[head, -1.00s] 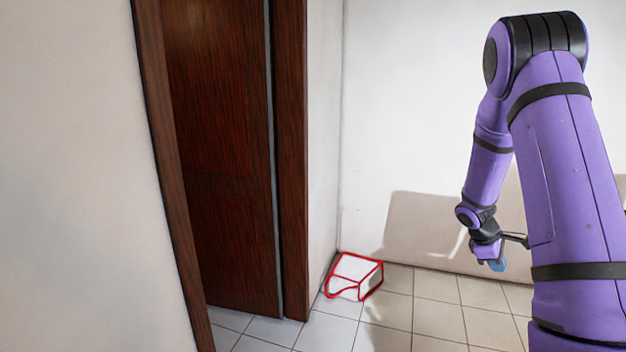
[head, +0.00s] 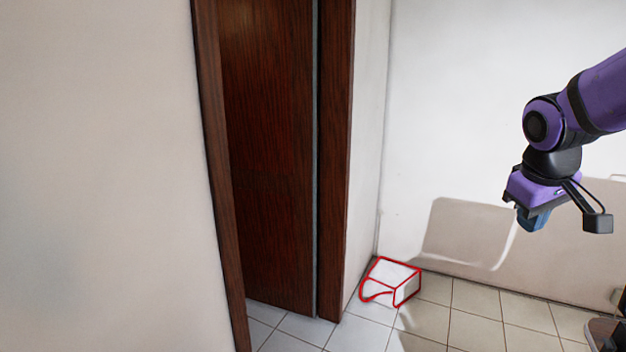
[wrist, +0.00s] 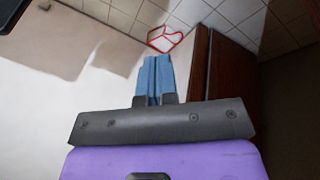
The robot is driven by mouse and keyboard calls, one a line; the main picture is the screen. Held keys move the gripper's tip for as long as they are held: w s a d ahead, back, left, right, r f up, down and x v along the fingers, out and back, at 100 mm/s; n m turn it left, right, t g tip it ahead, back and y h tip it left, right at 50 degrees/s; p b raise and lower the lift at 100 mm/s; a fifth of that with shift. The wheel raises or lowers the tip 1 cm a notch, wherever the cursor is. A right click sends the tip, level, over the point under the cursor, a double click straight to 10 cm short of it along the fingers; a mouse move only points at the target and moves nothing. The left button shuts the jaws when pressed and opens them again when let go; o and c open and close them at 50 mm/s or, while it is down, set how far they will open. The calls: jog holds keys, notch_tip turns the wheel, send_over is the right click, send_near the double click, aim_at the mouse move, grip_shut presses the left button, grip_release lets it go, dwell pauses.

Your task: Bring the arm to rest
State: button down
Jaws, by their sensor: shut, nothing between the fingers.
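My gripper (head: 533,220) hangs at the right of the head view on my purple arm, its blue fingers pointing down. It is in the air, apart from the wall and floor. In the wrist view my gripper (wrist: 154,64) shows its two blue fingers side by side, shut with nothing between them. Part of my arm runs out of the head view at the right edge.
A white box with red edges (head: 398,275) sits on the tiled floor (head: 470,325) in the corner by the door frame. A dark brown wooden door (head: 270,160) stands at the left. A white wall (head: 460,110) is behind my arm. Some tiled floor is clear.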

jog(key=s+a+r+m+t+y, duration=0.1)
jog(key=s+a+r, duration=0.3)
jog(key=s+a, duration=0.6)
jog(key=s+t+y, duration=0.1)
jog(key=s, duration=0.1)
jog(key=shift+s+m+y, duration=0.3)
jog(key=shift+s, duration=0.1)
